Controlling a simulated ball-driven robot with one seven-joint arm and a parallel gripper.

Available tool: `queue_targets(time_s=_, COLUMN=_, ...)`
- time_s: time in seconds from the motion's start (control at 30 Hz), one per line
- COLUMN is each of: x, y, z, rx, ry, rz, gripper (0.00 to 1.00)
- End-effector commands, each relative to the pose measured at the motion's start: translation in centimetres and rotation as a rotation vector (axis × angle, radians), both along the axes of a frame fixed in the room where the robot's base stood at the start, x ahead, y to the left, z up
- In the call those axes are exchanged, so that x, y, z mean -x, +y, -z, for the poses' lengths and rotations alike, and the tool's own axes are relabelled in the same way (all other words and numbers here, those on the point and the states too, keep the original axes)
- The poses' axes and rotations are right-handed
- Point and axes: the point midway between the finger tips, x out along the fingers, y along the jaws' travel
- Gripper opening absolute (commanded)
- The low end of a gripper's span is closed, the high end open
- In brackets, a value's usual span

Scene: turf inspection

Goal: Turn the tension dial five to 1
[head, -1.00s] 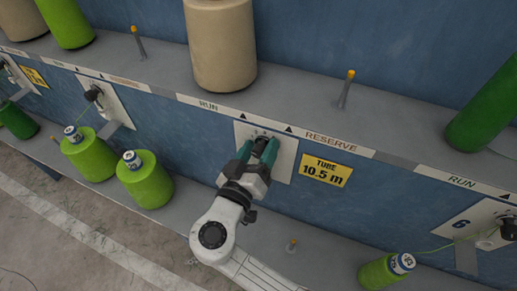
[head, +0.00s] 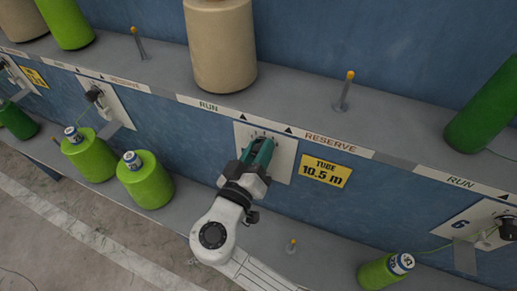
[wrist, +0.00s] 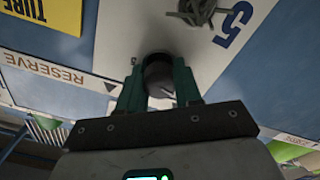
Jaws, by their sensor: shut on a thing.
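The dial is a dark round knob (wrist: 158,72) on a white plate (wrist: 120,40) marked 5 in the wrist view. In the head view the same plate (head: 284,160) sits on the blue front panel, and my fingers hide most of the knob. My gripper (head: 260,148) has teal fingers and is at the plate. In the wrist view its fingers (wrist: 159,88) are shut on the knob, one on each side. I cannot read which mark the dial points to.
A yellow sign reading TUBE 10.5 m (head: 326,172) is right of the plate. A beige spool (head: 220,45) stands on the ledge above. Green spools (head: 145,180) stand on the lower shelf at left. A small green spool (head: 378,272) is at lower right.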

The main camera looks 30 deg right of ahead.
Motion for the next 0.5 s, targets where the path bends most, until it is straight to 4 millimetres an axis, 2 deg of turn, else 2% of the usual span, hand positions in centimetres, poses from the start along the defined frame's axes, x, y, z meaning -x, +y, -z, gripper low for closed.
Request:
queue_targets(time_s=0.37, x=-0.08, y=0.09, z=-0.07, rx=0.034, ry=0.043, rz=-0.004, gripper=0.04)
queue_targets(time_s=0.4, x=-0.08, y=0.09, z=-0.07, rx=0.034, ry=0.042, rz=-0.004, gripper=0.37)
queue_targets(time_s=0.5, x=-0.06, y=0.08, z=-0.06, rx=0.034, ry=0.042, rz=-0.004, gripper=0.47)
